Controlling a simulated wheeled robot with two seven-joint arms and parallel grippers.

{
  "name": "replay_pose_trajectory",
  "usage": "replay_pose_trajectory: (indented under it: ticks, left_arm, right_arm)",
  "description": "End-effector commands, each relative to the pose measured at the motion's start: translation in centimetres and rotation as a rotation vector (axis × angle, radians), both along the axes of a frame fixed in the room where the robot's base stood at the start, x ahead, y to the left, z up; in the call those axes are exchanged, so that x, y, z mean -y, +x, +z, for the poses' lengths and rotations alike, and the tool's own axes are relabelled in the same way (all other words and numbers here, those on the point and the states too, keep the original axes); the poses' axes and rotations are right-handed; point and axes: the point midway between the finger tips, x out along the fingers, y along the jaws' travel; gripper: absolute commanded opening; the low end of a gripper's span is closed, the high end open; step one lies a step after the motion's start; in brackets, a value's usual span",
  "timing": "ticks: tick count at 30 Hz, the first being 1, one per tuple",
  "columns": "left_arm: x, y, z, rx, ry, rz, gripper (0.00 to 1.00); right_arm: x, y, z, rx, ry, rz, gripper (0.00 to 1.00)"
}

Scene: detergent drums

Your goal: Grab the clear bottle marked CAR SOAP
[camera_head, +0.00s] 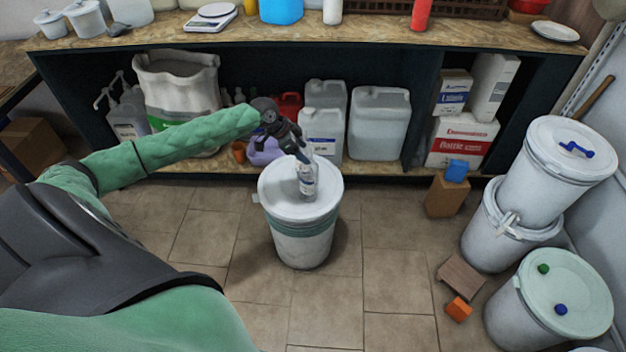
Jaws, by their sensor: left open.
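A small clear bottle (308,184) with a pale label stands upright on the lid of a white drum (305,246) in the middle of the floor. The label is too small to read. My left gripper (303,158) is open at the top of the bottle, with its dark fingers pointing down at the neck. The fingers overlap the bottle's top, and I cannot tell whether they touch it. My right gripper is not in view.
A low shelf behind holds jugs (379,123), a sack (178,85) and boxes (463,140). Stacked white drums (555,165) and another drum (553,300) stand at right. A cardboard box (446,196) and a wooden block (461,276) lie on the floor. Floor around the middle drum is clear.

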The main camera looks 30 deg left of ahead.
Motion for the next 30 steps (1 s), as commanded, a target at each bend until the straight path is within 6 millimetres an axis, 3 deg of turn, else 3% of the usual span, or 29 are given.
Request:
replay_pose_trajectory:
  ticks: [16, 26, 30]
  left_arm:
    - [2.3, 2.1, -4.4, 0.0, -0.001, 0.001, 0.63]
    - [2.5, 2.3, -5.0, 0.001, -0.001, 0.0, 0.63]
    - [2.5, 2.3, -5.0, 0.0, 0.0, 0.0, 0.37]
  right_arm:
    - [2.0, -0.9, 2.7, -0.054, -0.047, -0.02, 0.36]
    - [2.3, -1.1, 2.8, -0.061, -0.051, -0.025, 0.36]
    - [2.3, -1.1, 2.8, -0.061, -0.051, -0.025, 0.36]
